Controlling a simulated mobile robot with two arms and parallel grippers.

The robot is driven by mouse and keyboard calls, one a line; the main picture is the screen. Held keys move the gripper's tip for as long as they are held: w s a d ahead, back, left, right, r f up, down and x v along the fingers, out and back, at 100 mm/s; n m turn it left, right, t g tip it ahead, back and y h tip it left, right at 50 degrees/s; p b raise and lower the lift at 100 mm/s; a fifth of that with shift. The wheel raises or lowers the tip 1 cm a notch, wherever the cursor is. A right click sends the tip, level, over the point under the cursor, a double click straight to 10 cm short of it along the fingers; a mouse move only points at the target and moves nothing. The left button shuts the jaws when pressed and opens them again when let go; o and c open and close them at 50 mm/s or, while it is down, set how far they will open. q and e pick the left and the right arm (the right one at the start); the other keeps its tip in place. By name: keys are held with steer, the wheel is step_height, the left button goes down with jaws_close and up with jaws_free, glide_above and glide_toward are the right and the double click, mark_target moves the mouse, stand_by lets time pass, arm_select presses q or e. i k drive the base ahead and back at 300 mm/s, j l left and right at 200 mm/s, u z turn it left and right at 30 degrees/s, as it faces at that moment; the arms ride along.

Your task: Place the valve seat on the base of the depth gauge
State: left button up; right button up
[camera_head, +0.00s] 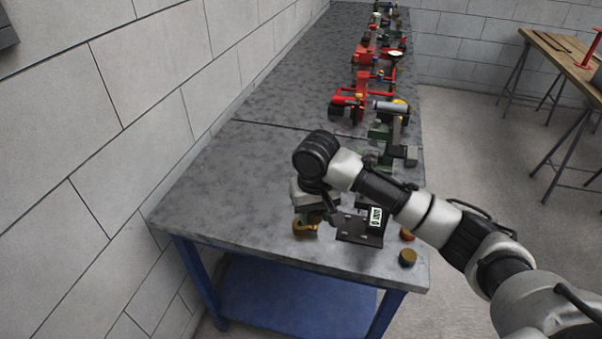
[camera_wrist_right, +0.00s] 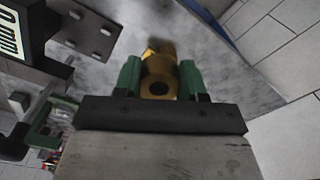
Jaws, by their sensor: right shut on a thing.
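My right gripper (camera_head: 308,208) is over the near end of the bench, pointing down. It is shut on a brass-coloured piece with a round hole, which looks like the valve seat (camera_head: 305,228). In the right wrist view the valve seat (camera_wrist_right: 158,72) sits between the green fingers (camera_wrist_right: 159,80). The depth gauge (camera_head: 376,216), with a digital display, stands just right of the gripper, partly behind my arm. Its dark base plate (camera_head: 352,231) is beside the held piece and apart from it. The gauge also shows at the upper left of the right wrist view (camera_wrist_right: 15,40). My left gripper is not in view.
Two small brass-topped round parts (camera_head: 407,257) (camera_head: 407,234) stand near the bench's right edge. Red pump parts and other tools (camera_head: 365,95) line the right side farther back. The grey bench top (camera_head: 230,190) is clear on the left, up to the wall.

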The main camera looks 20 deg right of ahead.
mark_target(356, 224)
steer(key=i+l, duration=0.2)
steer(key=i, duration=0.2)
steer(key=i+l, duration=0.2)
steer(key=i, duration=0.2)
